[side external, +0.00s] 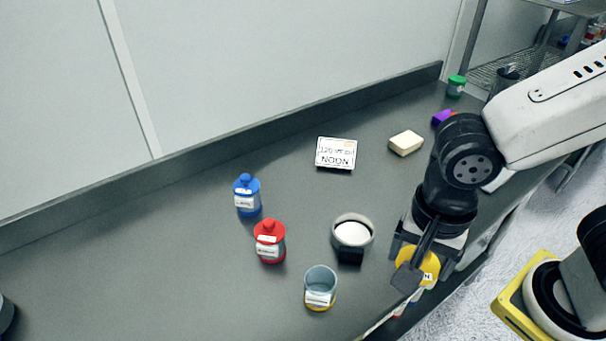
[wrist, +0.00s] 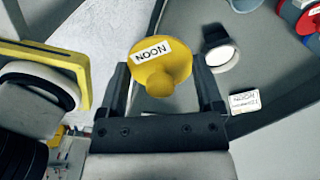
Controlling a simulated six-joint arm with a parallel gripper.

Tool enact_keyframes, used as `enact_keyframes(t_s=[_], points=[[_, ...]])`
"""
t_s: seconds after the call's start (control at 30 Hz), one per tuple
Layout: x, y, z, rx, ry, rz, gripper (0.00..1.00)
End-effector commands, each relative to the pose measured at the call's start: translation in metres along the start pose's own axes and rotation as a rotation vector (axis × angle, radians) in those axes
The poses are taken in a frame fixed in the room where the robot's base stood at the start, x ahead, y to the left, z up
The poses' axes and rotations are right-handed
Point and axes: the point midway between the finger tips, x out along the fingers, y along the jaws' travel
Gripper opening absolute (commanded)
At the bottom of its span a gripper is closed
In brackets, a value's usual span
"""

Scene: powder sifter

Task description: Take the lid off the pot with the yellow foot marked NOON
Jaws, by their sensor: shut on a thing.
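The pot with the yellow foot (side external: 319,289) stands upright and open-topped at the front of the bench in the side view, with a white label whose text is too small to read. My gripper (side external: 414,264) is shut on the yellow lid (side external: 431,266), to the right of the pot and apart from it, near the bench's front edge. In the wrist view the yellow lid (wrist: 172,60) sits between the two fingers of my gripper (wrist: 163,76), its round knob toward the camera and its label reading NOON.
A round sifter-like cup with white inside (side external: 352,234) stands between pot and gripper. A red-lidded pot (side external: 269,243) and a blue-lidded pot (side external: 246,195) stand left. A NOON card (side external: 336,153) and a cream block (side external: 406,143) lie farther back.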

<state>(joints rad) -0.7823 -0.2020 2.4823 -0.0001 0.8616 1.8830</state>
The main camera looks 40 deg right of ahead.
Motion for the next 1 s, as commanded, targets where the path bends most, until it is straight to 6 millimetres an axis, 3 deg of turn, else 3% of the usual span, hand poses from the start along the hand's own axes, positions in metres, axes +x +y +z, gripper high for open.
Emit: enact_keyframes(t_s=[0.73,1.0], points=[[-0.001,0.003,0.000,0.001,0.000,0.000,0.30],[0.000,-0.011,-0.008,0.058,0.000,0.002,0.30]])
